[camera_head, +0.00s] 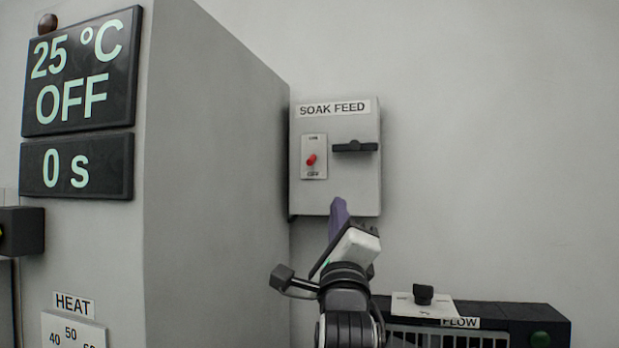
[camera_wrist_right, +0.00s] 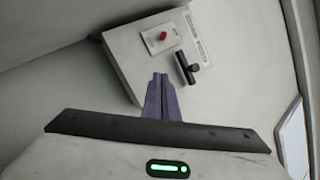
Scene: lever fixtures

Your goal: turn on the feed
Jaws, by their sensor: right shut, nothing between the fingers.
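The SOAK FEED box (camera_head: 337,192) is a grey box on the back wall, with a label at its top. A red toggle switch (camera_head: 311,160) sits on a white plate marked OFF at the bottom; whether it is up or down is hard to tell. To its right is a black handle (camera_head: 356,147), lying horizontal in the head view. My right gripper (camera_head: 339,207) has its purple fingers shut and empty, in front of the box's lower edge. In the right wrist view the closed fingers (camera_wrist_right: 161,82) point toward the box, below the red switch (camera_wrist_right: 163,36) and black handle (camera_wrist_right: 187,67). My left gripper is out of view.
A large grey cabinet (camera_head: 215,180) stands left of the box, with displays (camera_head: 82,70) reading 25 °C, OFF and 0 s, and a HEAT scale (camera_head: 72,330). At lower right is a dark unit (camera_head: 500,312) with a FLOW label and a black knob (camera_head: 423,293). The wall at right is bare.

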